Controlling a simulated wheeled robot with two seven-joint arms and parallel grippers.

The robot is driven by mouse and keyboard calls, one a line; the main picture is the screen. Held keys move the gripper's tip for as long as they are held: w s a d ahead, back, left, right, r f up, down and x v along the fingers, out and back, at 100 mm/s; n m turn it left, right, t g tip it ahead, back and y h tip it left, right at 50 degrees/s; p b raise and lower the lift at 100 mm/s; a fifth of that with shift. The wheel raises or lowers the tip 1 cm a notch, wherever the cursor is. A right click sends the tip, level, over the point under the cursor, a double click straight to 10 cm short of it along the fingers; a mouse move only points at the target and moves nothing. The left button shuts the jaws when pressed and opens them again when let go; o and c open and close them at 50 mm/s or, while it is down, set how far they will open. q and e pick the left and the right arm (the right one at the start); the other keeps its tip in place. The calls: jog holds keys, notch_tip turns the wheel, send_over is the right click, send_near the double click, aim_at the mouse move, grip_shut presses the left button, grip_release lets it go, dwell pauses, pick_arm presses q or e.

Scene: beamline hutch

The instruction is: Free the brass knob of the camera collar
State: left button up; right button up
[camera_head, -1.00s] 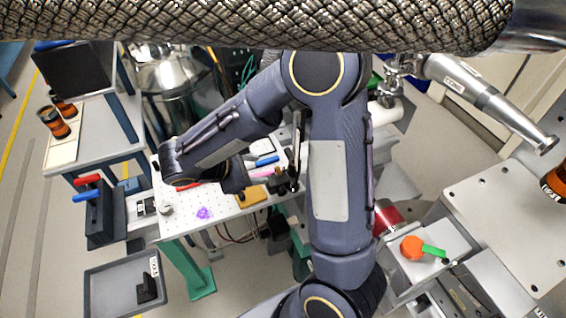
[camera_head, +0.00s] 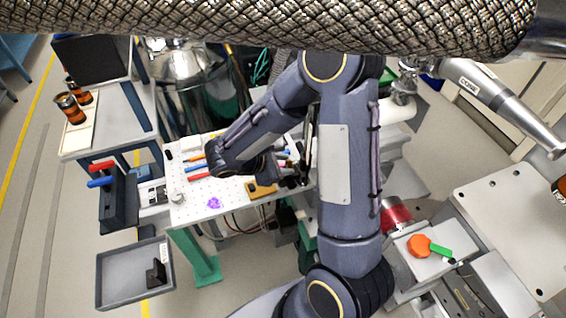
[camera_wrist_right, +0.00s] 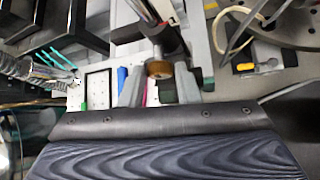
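The brass knob (camera_wrist_right: 159,69) shows in the right wrist view, at the end of a short pale shaft below a dark collar-like part (camera_wrist_right: 165,45). My right gripper (camera_wrist_right: 159,88) is open, with one grey finger on each side of the knob's line. I cannot tell whether either finger touches the knob. In the head view my right gripper (camera_head: 291,180) is small and dark at the right end of the white perforated table (camera_head: 235,202). The knob cannot be made out there. My left gripper is not in view.
Coloured tools (camera_head: 197,168) and a yellow-brown block (camera_head: 262,189) lie on the perforated table. A grey tray (camera_head: 120,285) stands lower left. An orange knob (camera_head: 419,245) with a green handle sits at right. A braided metal hose (camera_head: 250,25) crosses the top of the head view.

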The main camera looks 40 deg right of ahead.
jog(key=c, duration=0.6)
jog(key=shift+o, duration=0.2)
jog(key=shift+r, duration=0.1)
